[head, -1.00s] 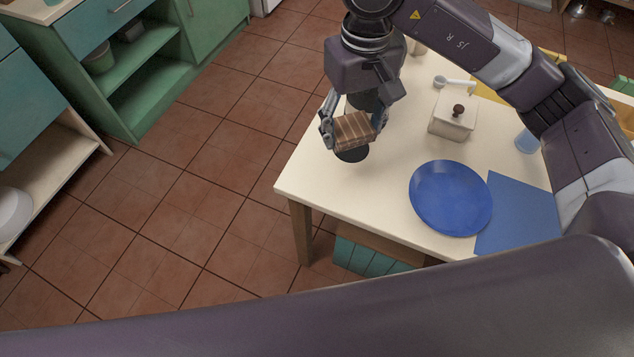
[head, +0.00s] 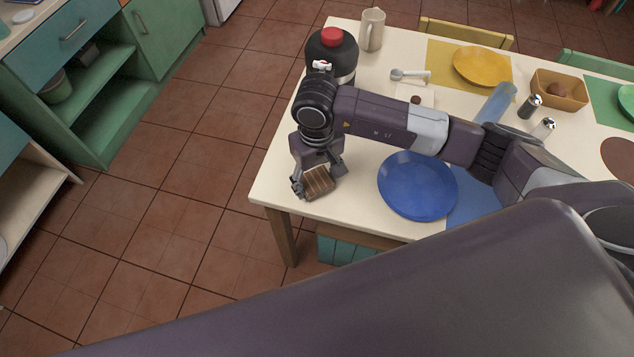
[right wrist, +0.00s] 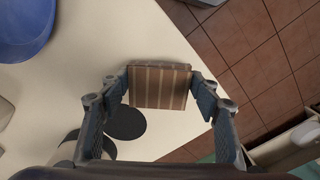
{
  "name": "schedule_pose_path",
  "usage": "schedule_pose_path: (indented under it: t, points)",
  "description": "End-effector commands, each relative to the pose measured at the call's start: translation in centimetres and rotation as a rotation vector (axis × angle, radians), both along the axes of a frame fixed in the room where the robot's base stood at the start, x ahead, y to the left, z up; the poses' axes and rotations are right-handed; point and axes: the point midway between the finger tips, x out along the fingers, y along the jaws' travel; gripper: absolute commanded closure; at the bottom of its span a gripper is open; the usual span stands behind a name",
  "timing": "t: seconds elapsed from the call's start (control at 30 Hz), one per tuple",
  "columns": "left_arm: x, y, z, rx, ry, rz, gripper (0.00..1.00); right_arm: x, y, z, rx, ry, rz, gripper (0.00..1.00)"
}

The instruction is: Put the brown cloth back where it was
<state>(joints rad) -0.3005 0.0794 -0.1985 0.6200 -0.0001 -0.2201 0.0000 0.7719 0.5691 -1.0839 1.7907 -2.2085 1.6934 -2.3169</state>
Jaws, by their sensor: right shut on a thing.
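The brown striped cloth (head: 319,181), folded into a small block, is in my right gripper (head: 316,180) near the left front corner of the cream table (head: 357,205). In the right wrist view the cloth (right wrist: 160,86) sits between the two fingers (right wrist: 160,92), which press on its sides. The table's corner and the floor show beyond it. The exact gap between cloth and tabletop is hard to tell. My left gripper is not in view.
A blue plate (head: 418,186) lies right of the cloth. A black vessel with a red top (head: 331,45) and a mug (head: 372,30) stand behind. A dark round patch (right wrist: 125,122) shows on the table beside the cloth. The tiled floor (head: 190,200) lies left.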

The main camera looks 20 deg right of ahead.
Motion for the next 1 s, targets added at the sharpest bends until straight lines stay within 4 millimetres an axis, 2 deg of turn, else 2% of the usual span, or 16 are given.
schedule_pose_path:
  t: [0.13,0.53,0.57,0.7,1.0]
  points:
    - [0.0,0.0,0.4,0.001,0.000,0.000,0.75,-0.1,0.1,-1.9,0.002,0.002,0.000,0.65]
    - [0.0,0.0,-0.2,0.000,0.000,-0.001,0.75,0.0,0.0,-2.6,0.000,0.000,0.001,0.65]
    - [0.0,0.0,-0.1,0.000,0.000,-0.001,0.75,0.0,0.0,-2.4,0.001,0.000,0.001,0.41]
    - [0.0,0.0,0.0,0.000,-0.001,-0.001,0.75,0.0,0.0,-2.4,0.000,0.000,0.001,0.25]
    - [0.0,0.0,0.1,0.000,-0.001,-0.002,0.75,0.0,0.0,-2.3,0.001,0.000,0.000,0.25]
